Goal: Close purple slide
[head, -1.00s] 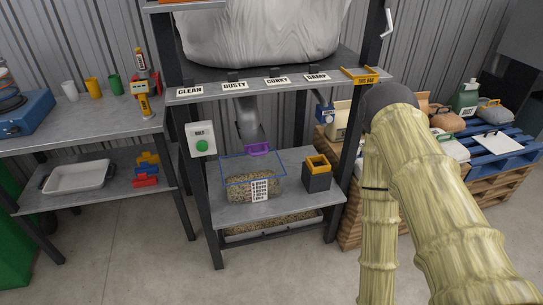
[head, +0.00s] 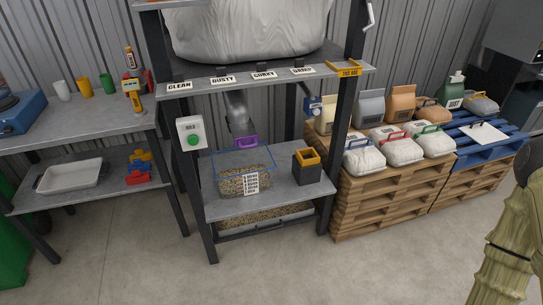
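The purple slide (head: 246,141) is a small purple handle-like piece at the lower end of a grey chute (head: 237,112), under the big white sack. A clear bin with a blue rim (head: 243,178), holding grainy material, stands on the shelf just below it. I cannot tell how far the slide is pulled out. My arm, in a pale yellow-green sleeve, shows only at the right edge. My gripper is outside the view, and nothing of mine touches the slide.
A green-button box (head: 192,133) is on the rack's left post. A dark box with a yellow top (head: 307,166) stands right of the bin. Pallets (head: 375,201) with several bags are at right. The floor in front is clear.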

